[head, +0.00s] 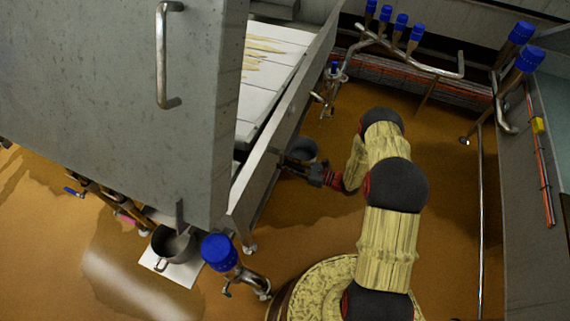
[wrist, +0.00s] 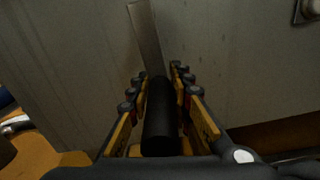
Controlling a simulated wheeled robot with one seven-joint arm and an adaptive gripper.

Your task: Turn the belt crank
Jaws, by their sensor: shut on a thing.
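My gripper (head: 297,164) is low beside the side panel of the belt table (head: 268,165), at the end of my arm, small and dark in the head view. In the wrist view my gripper (wrist: 161,78) has its yellow-and-black fingers on both sides of a black cylindrical handle (wrist: 160,118), shut on it. A flat metal crank arm (wrist: 145,35) runs up and slightly left from behind the handle, in front of a grey metal wall. The crank is not clearly visible in the head view; the panel and gripper hide much of that area.
The white belt (head: 275,52) carries pale pieces. A big grey cabinet (head: 110,90) with a bar handle stands left. Blue-capped pipes (head: 400,30) are at the back, and a blue-capped valve (head: 219,252) stands in front. A pot (head: 172,243) is at lower left. Wet brown floor is open right of my arm.

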